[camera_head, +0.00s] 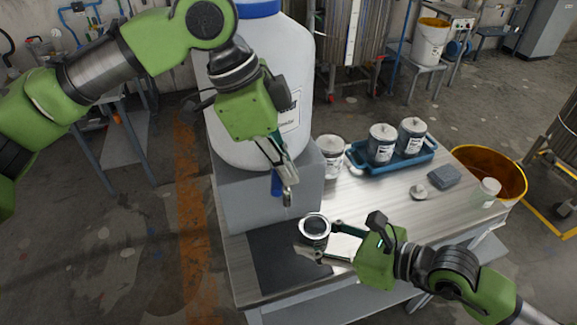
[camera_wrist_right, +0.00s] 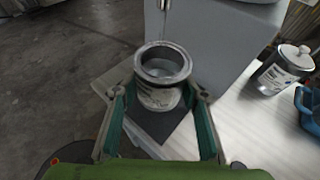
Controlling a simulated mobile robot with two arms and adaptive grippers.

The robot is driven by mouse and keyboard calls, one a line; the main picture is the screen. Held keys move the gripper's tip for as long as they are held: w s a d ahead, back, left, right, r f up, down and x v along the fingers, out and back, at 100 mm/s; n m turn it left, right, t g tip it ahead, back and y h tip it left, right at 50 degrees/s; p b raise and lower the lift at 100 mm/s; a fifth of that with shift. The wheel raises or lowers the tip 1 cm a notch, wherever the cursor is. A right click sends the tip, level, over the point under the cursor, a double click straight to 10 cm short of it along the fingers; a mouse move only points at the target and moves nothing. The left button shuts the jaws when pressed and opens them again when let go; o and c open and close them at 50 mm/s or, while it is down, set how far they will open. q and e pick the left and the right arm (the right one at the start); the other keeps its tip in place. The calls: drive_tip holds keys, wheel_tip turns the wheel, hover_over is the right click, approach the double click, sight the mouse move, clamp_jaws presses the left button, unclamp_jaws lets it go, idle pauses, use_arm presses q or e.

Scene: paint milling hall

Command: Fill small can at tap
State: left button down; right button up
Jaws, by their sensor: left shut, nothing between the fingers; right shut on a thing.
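A big white drum (camera_head: 262,75) with a blue lid stands on a grey block (camera_head: 262,205). My left gripper (camera_head: 284,178) is shut and empty in front of the drum's lower part, beside a blue piece (camera_head: 276,186) that looks like the tap handle. It hides most of the tap. My right gripper (camera_head: 325,243) is shut on the small open can (camera_head: 314,229). The can is upright near the block, over the dark mat (camera_head: 275,268). In the right wrist view the can (camera_wrist_right: 160,97) sits between both fingers (camera_wrist_right: 161,105); its inside looks pale grey, and its fill level is unclear.
A lidded can (camera_head: 331,160) stands beside the block. Two more stand in a blue tray (camera_head: 401,160). A small lid (camera_head: 418,191), a grey-blue block (camera_head: 444,177) and a pale cup (camera_head: 487,192) are on the table's right. An orange-rimmed tub (camera_head: 500,172) stands beyond the table edge.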

use_arm(q)
drive_tip(key=shift+s+a, duration=0.1)
drive_tip(key=shift+a, duration=1.15)
drive_tip(key=w+a, duration=0.3)
drive_tip(key=a, duration=0.2)
drive_tip(key=shift+w+a, duration=0.3)
use_arm(e)
drive_tip(key=shift+s, duration=0.1)
use_arm(q)
drive_tip(key=shift+w+a+r, duration=0.1)
drive_tip(key=shift+w+r, duration=0.05)
use_arm(e)
drive_tip(key=shift+r, duration=0.1)
idle(0.4)
